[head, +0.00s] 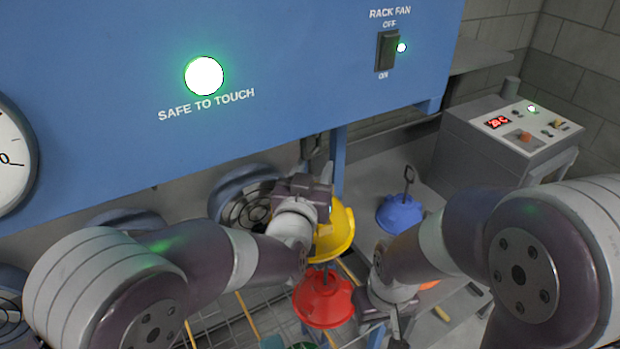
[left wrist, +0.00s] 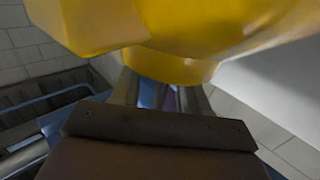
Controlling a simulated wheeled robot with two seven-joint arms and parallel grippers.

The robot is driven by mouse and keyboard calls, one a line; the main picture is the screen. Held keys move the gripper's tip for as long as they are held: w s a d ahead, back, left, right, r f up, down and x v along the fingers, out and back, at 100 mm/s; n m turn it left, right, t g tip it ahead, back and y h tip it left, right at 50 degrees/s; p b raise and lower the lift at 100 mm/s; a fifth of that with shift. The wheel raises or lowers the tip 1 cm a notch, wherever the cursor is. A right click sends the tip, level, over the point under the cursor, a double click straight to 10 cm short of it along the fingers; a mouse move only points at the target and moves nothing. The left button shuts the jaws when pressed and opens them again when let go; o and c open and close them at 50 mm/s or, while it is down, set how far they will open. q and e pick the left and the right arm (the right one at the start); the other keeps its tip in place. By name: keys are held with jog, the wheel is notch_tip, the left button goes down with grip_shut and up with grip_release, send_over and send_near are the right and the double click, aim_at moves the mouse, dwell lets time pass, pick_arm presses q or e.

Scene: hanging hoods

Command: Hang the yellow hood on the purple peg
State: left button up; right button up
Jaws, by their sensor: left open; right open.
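The yellow hood (head: 337,238) is just below and to the right of my left gripper (head: 314,152) in the head view, partly covered by my left wrist. In the left wrist view the hood (left wrist: 190,40) fills the top, close to the camera and over the open fingers (left wrist: 162,95). I cannot tell whether it touches the gripper or what bears it. A small purple strip (left wrist: 171,99) shows between the fingers; I cannot tell whether it is the purple peg, which I cannot make out in the head view. My right gripper (head: 395,328) is open, low beside the red hood.
A red hood (head: 323,298) stands below the yellow one, and a blue hood (head: 400,214) sits on the grey surface at right. A blue panel (head: 280,90) with a lit green lamp and fan switch is above. A control box (head: 510,130) stands far right.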

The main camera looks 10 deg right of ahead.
pick_arm(q)
jog(key=b+v, duration=0.2)
jog(key=v, duration=0.1)
jog(key=b+v, duration=0.1)
jog(key=v, duration=0.1)
jog(key=shift+s+f, duration=0.1)
jog(key=shift+f, duration=0.2)
jog(key=b+v, duration=0.2)
jog(key=v, duration=0.5)
jog(key=s+f+m+g, duration=0.1)
jog(key=s+f+g, duration=0.15)
jog(key=f, duration=0.25)
jog(key=s+f+g, duration=0.2)
jog(key=f+g, duration=0.2)
jog(key=f, duration=0.2)
jog(key=s+a+f+n+g+y+b, duration=0.1)
jog(key=s+a+f+n+g+y, duration=0.1)
jog(key=a+f, duration=0.3)
jog(key=s+a+f+n+g+y+b, duration=0.1)
jog(key=a+f, duration=0.4)
jog(key=a, duration=0.6)
jog(key=s+a+f+n+g+y+b, duration=0.2)
jog(key=s+a+f+g+y, duration=0.1)
jog(key=a, duration=0.5)
jog(key=shift+a+f+n+g+y, duration=0.3)
jog(key=shift+f+g+y, duration=0.4)
jog(key=shift+f+g, duration=0.4)
jog(key=shift+d+r, duration=0.15)
